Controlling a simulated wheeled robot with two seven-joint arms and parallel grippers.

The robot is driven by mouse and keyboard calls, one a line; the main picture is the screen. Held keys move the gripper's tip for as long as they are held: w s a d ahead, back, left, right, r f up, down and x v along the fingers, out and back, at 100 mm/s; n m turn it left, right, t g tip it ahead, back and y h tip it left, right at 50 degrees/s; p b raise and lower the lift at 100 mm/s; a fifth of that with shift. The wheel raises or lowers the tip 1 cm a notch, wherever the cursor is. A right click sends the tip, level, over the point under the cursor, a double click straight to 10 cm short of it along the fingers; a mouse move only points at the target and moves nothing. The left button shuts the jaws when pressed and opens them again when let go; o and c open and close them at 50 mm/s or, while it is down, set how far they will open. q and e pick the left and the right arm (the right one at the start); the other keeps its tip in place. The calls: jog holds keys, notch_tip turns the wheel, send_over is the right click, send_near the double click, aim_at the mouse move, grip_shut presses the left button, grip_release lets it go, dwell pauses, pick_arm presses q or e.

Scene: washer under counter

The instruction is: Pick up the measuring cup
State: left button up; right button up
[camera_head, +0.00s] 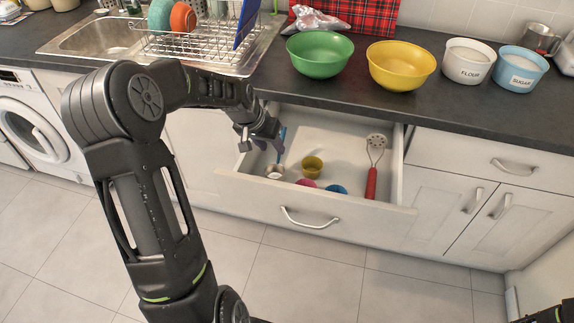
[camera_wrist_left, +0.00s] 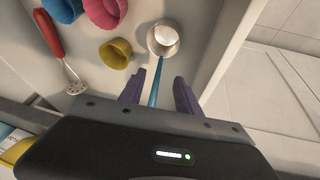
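The measuring cup (camera_head: 275,172) is small and pale, in the left part of the open drawer (camera_head: 230,187). In the left wrist view the cup (camera_wrist_left: 163,39) shows a round silvery rim and a thin blue handle pointing back at my gripper. My left gripper (camera_head: 272,139) is over the drawer's left side, just above the cup. In the left wrist view its two fingers (camera_wrist_left: 158,82) are open, with the handle running between them and a gap on both sides. The handle's far end is hidden by the gripper body.
In the drawer are a yellow cup (camera_head: 312,167), a pink cup (camera_head: 306,183), a blue cup (camera_head: 336,189) and a red-handled masher (camera_head: 371,182). The drawer's walls surround them. The counter above holds a green bowl (camera_head: 320,55) and a yellow bowl (camera_head: 401,67).

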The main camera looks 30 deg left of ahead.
aim_at(278, 155)
pick_arm(q)
jog(key=shift+x, duration=1.15)
jog(key=shift+s, duration=0.1)
jog(key=shift+p+x, duration=0.75)
jog(key=shift+x, duration=1.9)
jog(key=shift+d, duration=0.1)
grip_shut()
